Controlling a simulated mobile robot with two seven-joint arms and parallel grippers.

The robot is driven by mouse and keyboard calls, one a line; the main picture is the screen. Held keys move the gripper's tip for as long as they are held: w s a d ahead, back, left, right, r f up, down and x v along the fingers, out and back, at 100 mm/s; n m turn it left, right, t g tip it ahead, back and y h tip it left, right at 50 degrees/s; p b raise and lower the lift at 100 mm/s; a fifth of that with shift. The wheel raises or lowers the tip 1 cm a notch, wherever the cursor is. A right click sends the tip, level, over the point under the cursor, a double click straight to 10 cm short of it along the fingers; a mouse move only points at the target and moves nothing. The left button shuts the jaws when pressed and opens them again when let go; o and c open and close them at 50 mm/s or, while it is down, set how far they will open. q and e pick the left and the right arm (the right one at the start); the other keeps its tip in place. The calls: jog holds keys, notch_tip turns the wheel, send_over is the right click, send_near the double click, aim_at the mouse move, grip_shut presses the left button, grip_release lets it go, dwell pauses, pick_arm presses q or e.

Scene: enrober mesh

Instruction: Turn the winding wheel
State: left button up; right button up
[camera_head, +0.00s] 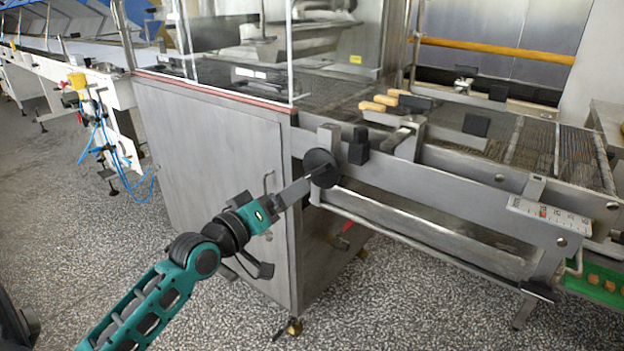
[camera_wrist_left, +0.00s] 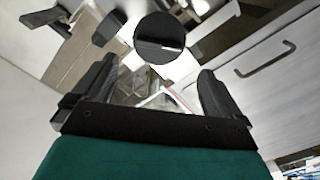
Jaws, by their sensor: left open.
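The winding wheel (camera_head: 321,168) is a dark round disc on the side of the steel machine, just right of its cabinet corner. In the left wrist view the wheel (camera_wrist_left: 159,45) shows as a black disc with a lighter bar across it, beyond the fingertips. My left gripper (camera_head: 299,188) comes in from the lower left and is close in front of the wheel, overlapping its edge in the head view. In the left wrist view my left gripper (camera_wrist_left: 156,85) has its two dark fingers wide apart, with nothing between them. Contact with the wheel cannot be told. My right gripper is not in view.
The steel cabinet (camera_head: 215,150) with a door handle stands left of the wheel. A black block (camera_head: 359,148) sits right beside the wheel. A mesh conveyor (camera_head: 480,140) with several yellow-brown bars lies behind. A metal rail (camera_head: 430,232) runs below right. The speckled floor in front is open.

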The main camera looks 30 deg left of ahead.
aim_at(314, 175)
pick_arm(q)
jog(key=w+b, duration=0.1)
jog(key=w, duration=0.8)
jog(key=shift+d, duration=0.45)
